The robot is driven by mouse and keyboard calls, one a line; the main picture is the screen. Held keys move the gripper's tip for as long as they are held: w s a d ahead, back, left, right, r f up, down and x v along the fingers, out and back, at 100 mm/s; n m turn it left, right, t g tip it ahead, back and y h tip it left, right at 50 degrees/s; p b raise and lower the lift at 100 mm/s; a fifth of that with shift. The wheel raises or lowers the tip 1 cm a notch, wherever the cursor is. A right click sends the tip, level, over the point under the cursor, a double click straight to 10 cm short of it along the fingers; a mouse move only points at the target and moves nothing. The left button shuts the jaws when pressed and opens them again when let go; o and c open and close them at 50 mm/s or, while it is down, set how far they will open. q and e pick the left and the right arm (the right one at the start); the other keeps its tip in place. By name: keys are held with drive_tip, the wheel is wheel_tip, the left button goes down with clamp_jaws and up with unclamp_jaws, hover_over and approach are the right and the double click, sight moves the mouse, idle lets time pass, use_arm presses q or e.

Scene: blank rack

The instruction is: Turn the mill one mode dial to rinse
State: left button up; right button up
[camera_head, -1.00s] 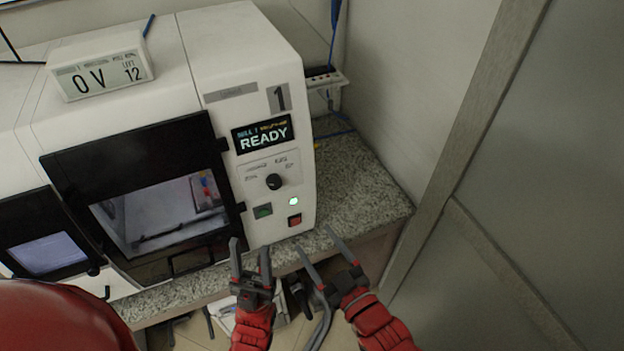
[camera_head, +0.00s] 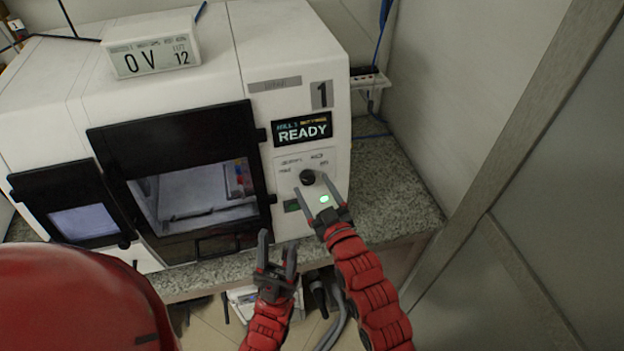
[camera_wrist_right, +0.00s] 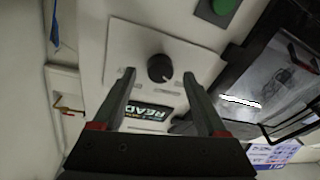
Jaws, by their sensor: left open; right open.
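The mill one mode dial (camera_head: 307,177) is a small round black knob on the white front panel, below the screen reading READY (camera_head: 302,130). My right gripper (camera_head: 311,190) is open, with its fingers pointing at the panel near the dial. In the right wrist view the dial (camera_wrist_right: 160,68) shows between the two spread fingertips (camera_wrist_right: 158,73), and I cannot tell whether they touch the panel. The small labels around the dial are too blurred to read. My left gripper (camera_head: 277,248) is open and empty, lower, in front of the counter edge.
A lit green lamp (camera_head: 324,199) sits below the dial, and a green button (camera_head: 291,206) is left of it. The black-framed door (camera_head: 185,180) is to the left. The granite counter (camera_head: 385,190) is clear right of the machine. A wall closes the right side.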

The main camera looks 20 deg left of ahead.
drive_tip(key=shift+w+a, duration=0.5)
drive_tip(key=shift+c, duration=0.2)
clamp_jaws()
